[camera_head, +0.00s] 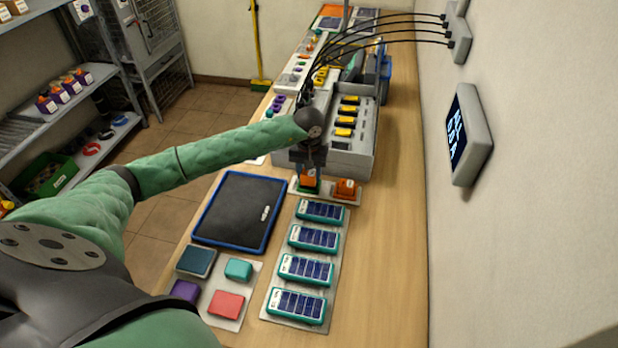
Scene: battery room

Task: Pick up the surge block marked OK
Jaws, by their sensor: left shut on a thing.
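My left gripper (309,168) points down over the small pale tray and is shut on an orange surge block (308,183) with a green lower part. I cannot tell whether the block still touches the tray (325,196). A second surge block (346,188), orange with a redder front, sits at the tray's right end, apart from the gripper. Their markings are too small to read. My right gripper is out of view.
Behind the gripper stands a grey unit (352,158) with yellow-topped modules and black cables. In front lie a row of teal-framed modules (313,238), a blue-edged black mat (238,212) and coloured pads (227,304). The right table strip (385,260) is clear, beside the wall.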

